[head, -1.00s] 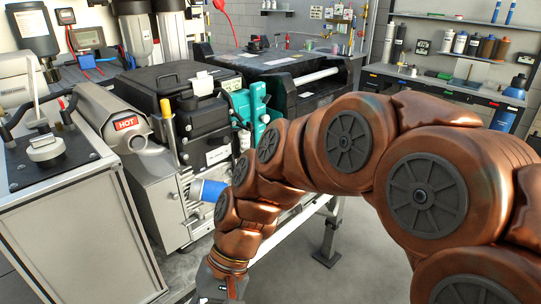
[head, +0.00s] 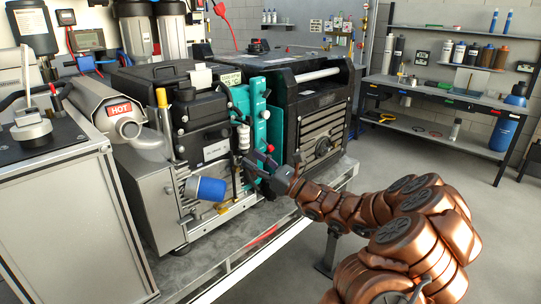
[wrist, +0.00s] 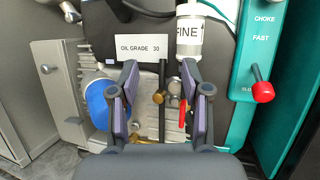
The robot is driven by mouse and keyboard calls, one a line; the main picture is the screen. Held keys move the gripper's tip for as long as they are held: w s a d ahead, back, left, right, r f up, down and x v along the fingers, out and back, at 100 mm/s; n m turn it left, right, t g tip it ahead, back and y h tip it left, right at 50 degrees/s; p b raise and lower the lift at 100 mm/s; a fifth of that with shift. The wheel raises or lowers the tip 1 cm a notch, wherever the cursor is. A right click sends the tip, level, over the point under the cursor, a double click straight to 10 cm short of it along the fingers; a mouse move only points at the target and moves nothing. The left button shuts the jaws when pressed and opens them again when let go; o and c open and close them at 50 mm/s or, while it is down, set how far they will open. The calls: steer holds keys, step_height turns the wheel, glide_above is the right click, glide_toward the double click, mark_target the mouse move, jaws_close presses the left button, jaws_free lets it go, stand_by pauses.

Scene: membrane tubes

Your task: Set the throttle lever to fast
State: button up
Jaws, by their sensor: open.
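The teal panel (wrist: 257,60) is at the right of the wrist view, with CHOKE and FAST printed above and a partly hidden label beginning SLO lower down. The throttle lever (wrist: 261,78) ends in a red ball (wrist: 263,92), low on the panel, beside that lower label and below FAST. The teal panel (head: 261,112) also shows in the head view, in the middle of the engine's front. My gripper (wrist: 160,70) is open and empty, left of the lever and not touching it. In the head view my gripper (head: 262,168) is just in front of the panel's lower part.
A blue oil filter (head: 207,189) sticks out left of my gripper. A white FINE canister (wrist: 189,37), a brass fitting (wrist: 159,97) and a red valve handle (wrist: 182,113) lie ahead of the fingers. A black machine (head: 320,118) stands at right; the floor (head: 420,165) is open.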

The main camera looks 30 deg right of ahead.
mark_target(272, 150)
steer(key=d+f+m+t+h, duration=0.1)
steer(key=d+f+m+h, duration=0.15)
steer(key=d, duration=0.35)
steer(key=d+f+m+t+h, duration=0.2)
steer(key=d+m+h, duration=0.1)
steer(key=d+h, duration=0.15)
steer(key=shift+y, duration=0.4)
steer(key=shift+p+x, duration=0.35)
steer(key=shift+x, duration=3.35)
steer(key=shift+w+d, duration=0.1)
steer(key=shift+d, duration=0.05)
jaws_close()
